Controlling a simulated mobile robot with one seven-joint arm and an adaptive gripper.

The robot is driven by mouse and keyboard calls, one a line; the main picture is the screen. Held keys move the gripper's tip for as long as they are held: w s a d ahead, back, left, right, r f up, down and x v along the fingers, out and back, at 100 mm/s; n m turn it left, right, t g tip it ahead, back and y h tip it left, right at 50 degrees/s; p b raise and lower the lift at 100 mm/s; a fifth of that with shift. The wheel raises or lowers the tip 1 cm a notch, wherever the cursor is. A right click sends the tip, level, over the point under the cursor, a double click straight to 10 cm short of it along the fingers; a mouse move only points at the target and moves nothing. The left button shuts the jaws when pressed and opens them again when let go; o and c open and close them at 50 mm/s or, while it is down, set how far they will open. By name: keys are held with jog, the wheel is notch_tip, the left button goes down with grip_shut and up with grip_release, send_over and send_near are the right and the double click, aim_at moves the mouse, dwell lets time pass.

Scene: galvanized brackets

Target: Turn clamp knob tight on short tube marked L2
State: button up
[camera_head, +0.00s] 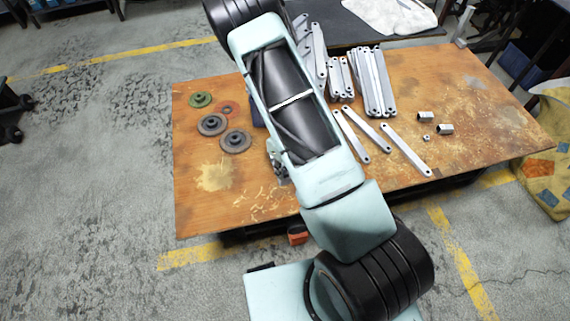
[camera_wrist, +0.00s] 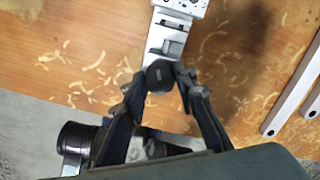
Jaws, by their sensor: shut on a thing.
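In the wrist view a dark, round clamp knob (camera_wrist: 159,76) sits at the near end of a pale metal clamp fixture (camera_wrist: 172,35) on the wooden table. My gripper (camera_wrist: 158,84) has its two black fingers closed around this knob, one at each side. The fixture runs up out of the frame. I can make out no L2 mark and cannot tell which part of the fixture is the short tube. In the head view my arm covers most of the gripper and fixture.
The wooden table (camera_head: 205,225) holds several flat metal bars (camera_head: 407,150) at the right and stacked brackets (camera_head: 375,80) behind. Small metal pieces (camera_head: 445,129) lie farther right. Grey discs (camera_head: 212,124), a green knob (camera_head: 200,99) and a red ring (camera_head: 227,108) lie at the left.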

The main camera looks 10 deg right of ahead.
jog(key=m+p, duration=0.1)
jog(key=m, duration=0.2)
jog(key=shift+r+p, duration=0.25)
jog(key=shift+p, duration=0.1)
jog(key=shift+f+m, duration=0.2)
jog(key=shift+m, duration=0.7)
jog(key=o, duration=1.1)
jog(key=n+b, duration=0.1)
jog(key=n, duration=0.3)
jog(key=shift+f, duration=0.1)
jog(key=n+b, duration=0.2)
jog(key=n, duration=0.2)
jog(key=shift+n, duration=0.4)
jog(key=n+b, duration=0.1)
jog(key=n, duration=0.3)
jog(key=shift+n, duration=0.4)
jog(key=n+b, duration=0.1)
jog(key=n, duration=0.3)
